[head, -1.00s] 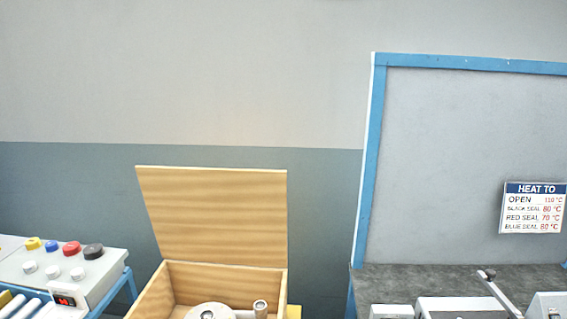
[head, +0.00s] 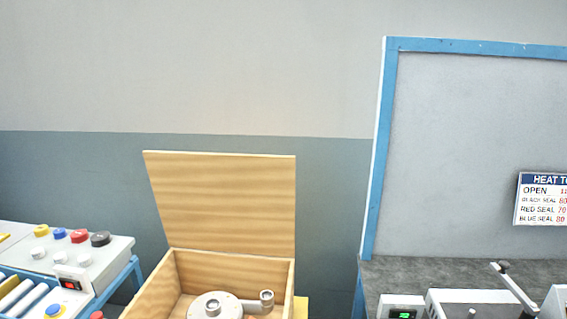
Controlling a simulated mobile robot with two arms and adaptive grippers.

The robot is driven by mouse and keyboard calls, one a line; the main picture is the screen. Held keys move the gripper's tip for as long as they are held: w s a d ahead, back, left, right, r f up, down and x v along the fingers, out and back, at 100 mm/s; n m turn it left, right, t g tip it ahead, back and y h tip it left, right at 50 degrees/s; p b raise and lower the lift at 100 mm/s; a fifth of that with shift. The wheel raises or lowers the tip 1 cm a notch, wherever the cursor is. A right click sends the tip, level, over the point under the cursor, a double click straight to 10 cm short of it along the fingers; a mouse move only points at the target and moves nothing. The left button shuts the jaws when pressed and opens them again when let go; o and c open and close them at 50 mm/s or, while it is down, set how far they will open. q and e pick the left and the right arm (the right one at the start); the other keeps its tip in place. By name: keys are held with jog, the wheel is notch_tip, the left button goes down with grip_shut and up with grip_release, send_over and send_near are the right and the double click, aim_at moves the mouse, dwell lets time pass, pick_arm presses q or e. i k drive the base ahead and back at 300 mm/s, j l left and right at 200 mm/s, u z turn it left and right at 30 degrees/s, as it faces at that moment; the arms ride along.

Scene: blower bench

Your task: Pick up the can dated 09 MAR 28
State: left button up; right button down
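No can and no date marking shows in the head view. Neither of my grippers is in view. An open wooden box (head: 222,262) stands low in the middle with its lid raised. Inside it is a pale round device with a crank-like arm (head: 214,306), cut off by the lower edge.
At left, a grey control box (head: 80,262) with coloured knobs stands on a blue frame. At right, a dark bench top (head: 450,272) with a blue-framed back panel (head: 480,150) holds machines, one with a green display (head: 403,314). A heat sign (head: 542,200) hangs there.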

aim_at(38, 253)
jog(key=u, duration=1.6)
jog(key=z, duration=0.65)
jog(key=j+z, duration=0.8)
jog(key=j, duration=0.2)
jog(key=j+z, duration=0.4)
jog(key=k+j+z, duration=0.15)
jog(key=j+z, duration=0.25)
jog(key=j, duration=0.15)
